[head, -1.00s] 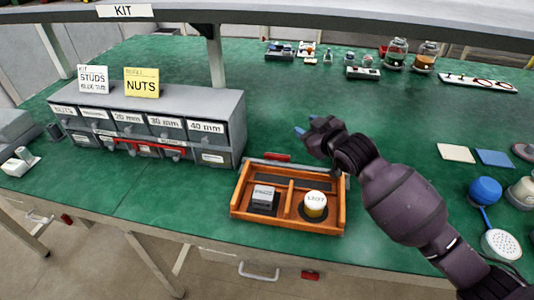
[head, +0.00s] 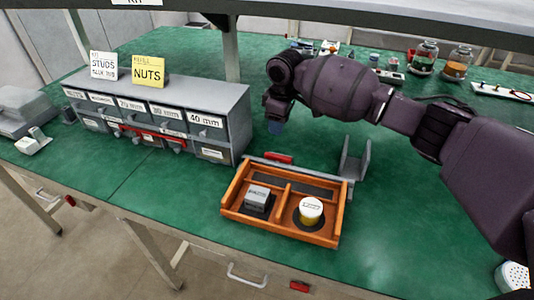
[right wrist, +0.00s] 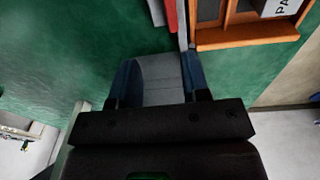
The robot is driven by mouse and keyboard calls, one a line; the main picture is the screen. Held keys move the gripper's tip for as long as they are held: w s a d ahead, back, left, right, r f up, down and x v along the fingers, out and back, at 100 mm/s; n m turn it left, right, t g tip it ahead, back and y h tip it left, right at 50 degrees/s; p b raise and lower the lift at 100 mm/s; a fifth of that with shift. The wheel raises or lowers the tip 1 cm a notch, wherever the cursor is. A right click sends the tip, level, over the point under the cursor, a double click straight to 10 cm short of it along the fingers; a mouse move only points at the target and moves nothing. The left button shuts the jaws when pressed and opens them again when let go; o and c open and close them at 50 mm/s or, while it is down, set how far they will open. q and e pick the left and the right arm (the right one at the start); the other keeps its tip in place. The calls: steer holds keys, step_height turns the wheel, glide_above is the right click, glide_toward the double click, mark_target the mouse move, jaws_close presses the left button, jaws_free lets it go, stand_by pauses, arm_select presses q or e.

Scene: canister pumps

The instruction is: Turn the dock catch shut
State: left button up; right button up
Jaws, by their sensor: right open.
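A red piece (head: 279,158) sits by the grey rail (head: 300,169) along the back of the wooden tray (head: 278,228); I cannot tell for sure whether it is the dock catch. The red piece (right wrist: 170,14) also shows at the top of the right wrist view. A grey upright bracket (head: 355,160) stands at the rail's right end. My right gripper (head: 275,127) is open above the table, behind the tray and right of the drawer cabinet. In the right wrist view a grey surface shows between its blue fingers (right wrist: 158,82); what it belongs to is unclear. My left gripper is out of view.
The tray holds a grey labelled block (head: 257,196) and a white-topped yellow canister (head: 311,210). Jars (head: 424,58) stand at the back right. Green table lies clear around the bracket.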

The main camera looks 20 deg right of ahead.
mark_target(281, 156)
steer(key=shift+g, duration=0.6)
steer(key=f, duration=0.3)
steer(key=s+f+b, duration=0.1)
steer(key=f, duration=0.2)
steer(key=f+b, duration=0.1)
steer(key=f, duration=0.3)
steer(key=shift+s+d, duration=0.3)
steer(key=shift+s, duration=0.05)
steer(key=shift+f, duration=0.4)
steer(key=shift+c, duration=0.3)
steer(key=c, duration=0.7)
jaws_close()
